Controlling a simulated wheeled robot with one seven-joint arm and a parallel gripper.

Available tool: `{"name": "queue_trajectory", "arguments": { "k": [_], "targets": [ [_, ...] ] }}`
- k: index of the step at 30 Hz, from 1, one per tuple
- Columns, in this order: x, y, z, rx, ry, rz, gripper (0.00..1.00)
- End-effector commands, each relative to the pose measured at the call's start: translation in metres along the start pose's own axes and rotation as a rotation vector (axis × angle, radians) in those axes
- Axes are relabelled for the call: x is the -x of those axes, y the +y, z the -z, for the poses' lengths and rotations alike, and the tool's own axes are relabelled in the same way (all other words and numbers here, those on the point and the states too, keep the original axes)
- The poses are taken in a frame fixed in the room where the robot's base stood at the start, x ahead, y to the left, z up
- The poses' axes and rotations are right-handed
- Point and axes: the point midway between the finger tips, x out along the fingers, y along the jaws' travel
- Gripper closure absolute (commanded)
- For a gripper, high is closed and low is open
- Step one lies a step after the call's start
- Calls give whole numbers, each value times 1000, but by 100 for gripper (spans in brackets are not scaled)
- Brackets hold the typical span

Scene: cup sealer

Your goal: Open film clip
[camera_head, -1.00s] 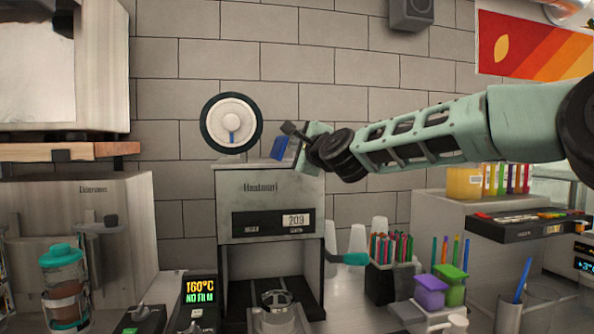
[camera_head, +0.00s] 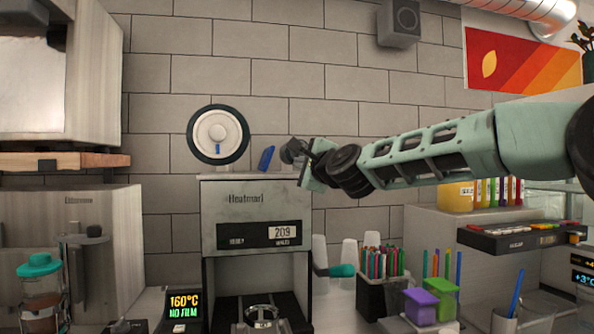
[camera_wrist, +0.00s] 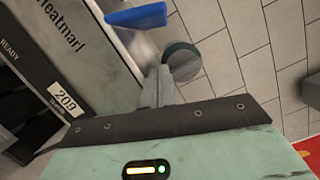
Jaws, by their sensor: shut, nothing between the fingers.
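The cup sealer (camera_head: 257,214) stands in the middle of the head view, with a white film roll (camera_head: 207,130) with a dark rim above its top. A small blue tab shows on the roll's face. A blue plate (camera_head: 266,158), perhaps the film clip, stands tilted above the sealer's top, right of the roll. It also shows at the top of the wrist view (camera_wrist: 137,17). My gripper (camera_head: 290,151) is shut and empty just right of the blue plate, with a small gap. In the wrist view my gripper's grey fingers (camera_wrist: 166,82) are apart from the plate.
A display (camera_head: 183,309) reads 160°C and NO FILM. A teal-ended handle (camera_head: 336,271) sticks out at the sealer's right. A pen holder (camera_head: 383,296) and purple and green boxes (camera_head: 420,306) stand further right.

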Motion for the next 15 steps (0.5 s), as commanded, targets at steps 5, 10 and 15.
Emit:
{"name": "queue_trajectory", "arguments": {
  "k": [5,10,15],
  "targets": [
    [30,3,0,3,-2,3,100],
    [60,3,0,4,-2,4,100],
    [80,2,-1,1,-2,3,100]
  ]
}}
